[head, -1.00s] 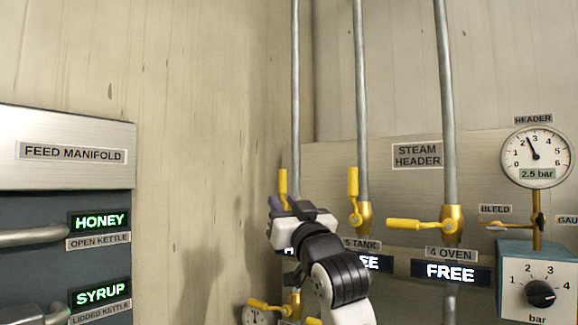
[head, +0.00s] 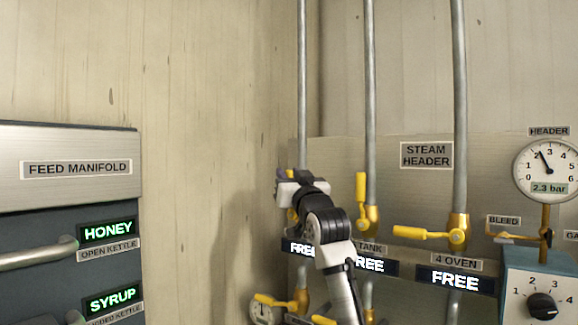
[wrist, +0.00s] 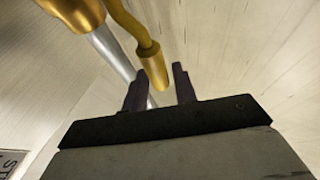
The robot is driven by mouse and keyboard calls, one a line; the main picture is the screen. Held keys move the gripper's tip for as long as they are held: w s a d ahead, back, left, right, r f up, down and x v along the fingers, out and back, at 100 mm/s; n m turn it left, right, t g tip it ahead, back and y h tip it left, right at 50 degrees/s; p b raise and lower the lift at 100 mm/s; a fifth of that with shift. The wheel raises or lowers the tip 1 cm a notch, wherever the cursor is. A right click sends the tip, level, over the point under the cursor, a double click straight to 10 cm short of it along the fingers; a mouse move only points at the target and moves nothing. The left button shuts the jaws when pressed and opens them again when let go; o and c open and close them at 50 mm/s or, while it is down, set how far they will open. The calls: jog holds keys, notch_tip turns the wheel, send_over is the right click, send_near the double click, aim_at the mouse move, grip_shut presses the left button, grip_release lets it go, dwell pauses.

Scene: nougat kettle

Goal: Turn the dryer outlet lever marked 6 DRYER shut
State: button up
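The 6 DRYER label is not readable in either view. The leftmost pipe's outlet (head: 291,216) is mostly hidden behind my gripper (head: 284,178) in the head view. In the wrist view, a yellow lever handle (wrist: 151,66) reaches from a gold valve body (wrist: 78,10) towards my gripper (wrist: 160,85). The two dark fingers are apart, and the handle's end lies between their tips in the picture. I cannot tell whether they touch it. A partly covered FREE sign (head: 299,247) is lit below the leftmost outlet.
To the right are an upright yellow lever (head: 361,188) on the TANK outlet and a sideways lever (head: 420,233) at 4 OVEN. More yellow levers (head: 275,301) sit below. The header gauge (head: 549,170) reads 2.3 bar. The feed manifold (head: 70,225) stands left.

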jog(key=shift+w+a+r, duration=0.1)
jog(key=shift+w+a, duration=0.05)
jog(key=shift+w, duration=0.25)
jog(key=shift+c, duration=0.3)
grip_shut()
jog(key=shift+a, duration=0.1)
